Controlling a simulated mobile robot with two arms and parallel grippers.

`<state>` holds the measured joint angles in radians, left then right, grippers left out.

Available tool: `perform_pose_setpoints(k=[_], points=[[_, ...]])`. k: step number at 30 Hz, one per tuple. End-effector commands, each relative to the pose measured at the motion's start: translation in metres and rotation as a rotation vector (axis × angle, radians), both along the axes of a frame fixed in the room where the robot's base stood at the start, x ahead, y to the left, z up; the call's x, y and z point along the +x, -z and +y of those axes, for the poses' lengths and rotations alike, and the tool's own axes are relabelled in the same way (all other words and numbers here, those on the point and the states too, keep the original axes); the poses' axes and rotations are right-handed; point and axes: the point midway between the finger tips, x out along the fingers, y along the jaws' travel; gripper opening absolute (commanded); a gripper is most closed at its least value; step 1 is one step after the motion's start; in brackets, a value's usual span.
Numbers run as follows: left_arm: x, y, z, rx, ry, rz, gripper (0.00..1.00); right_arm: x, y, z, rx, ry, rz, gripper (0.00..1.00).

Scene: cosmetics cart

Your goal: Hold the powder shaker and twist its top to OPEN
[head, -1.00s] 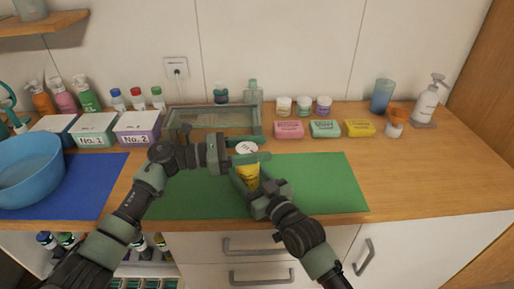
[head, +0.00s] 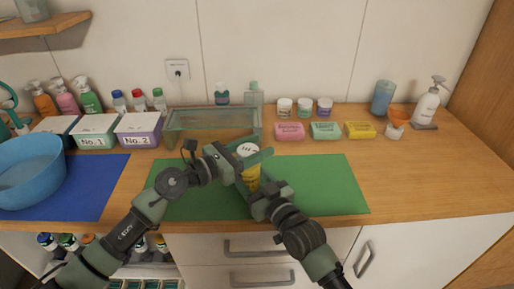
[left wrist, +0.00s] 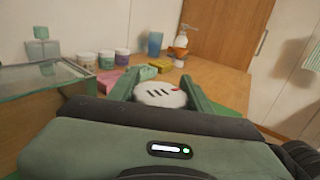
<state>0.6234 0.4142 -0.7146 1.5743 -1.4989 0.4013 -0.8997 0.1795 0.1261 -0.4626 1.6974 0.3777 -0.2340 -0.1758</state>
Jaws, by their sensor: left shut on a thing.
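The powder shaker (head: 252,180) stands over the green mat with a yellow body and a round white top (head: 247,149). My left gripper (head: 252,158) is shut on the top from the left, one finger on each side. In the left wrist view the white top (left wrist: 160,94) shows dark slots and a small red mark between the two green fingers. My right gripper (head: 250,184) comes from the front right, with its fingers around the yellow body. The fingers hide part of the body, and the seam between top and body is not clear.
The green mat (head: 320,185) is clear on its right. A glass-topped box (head: 210,122) stands close behind my left gripper. Pink (head: 289,131), green (head: 325,130) and yellow (head: 360,130) soaps lie behind right. A blue bowl (head: 30,172) stands at far left.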

Motion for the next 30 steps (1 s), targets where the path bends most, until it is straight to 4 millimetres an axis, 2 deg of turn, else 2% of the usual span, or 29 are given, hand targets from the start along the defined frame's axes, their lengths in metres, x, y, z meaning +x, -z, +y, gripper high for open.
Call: perform_pose_setpoints(k=[1, 22, 23, 24, 25, 30], points=[[0.0019, 0.0058, 0.003, 0.012, -0.025, 0.004, 0.09, -0.001, -0.0008, 0.0011, -0.002, -0.002, -0.005, 0.12], [0.0015, 0.0032, 0.0037, -0.004, -0.086, -0.005, 0.09, -0.0011, -0.0011, 0.0012, 0.004, -0.002, -0.002, 0.12], [0.0015, 0.0031, 0.0037, -0.004, -0.086, -0.005, 0.55, -0.0011, -0.0011, 0.0012, 0.004, -0.002, -0.002, 0.12], [0.0015, 0.003, 0.0035, -0.004, -0.086, -0.005, 0.66, -0.001, -0.0011, 0.0011, 0.004, -0.002, -0.002, 0.12], [0.0014, 0.0028, 0.0035, -0.004, -0.085, -0.005, 0.72, -0.0009, -0.0011, 0.0012, 0.004, -0.002, -0.002, 0.12], [0.0011, 0.0012, 0.0028, -0.007, -0.084, -0.007, 0.72, -0.0007, -0.0009, 0.0009, 0.002, -0.002, -0.002, 0.12]])
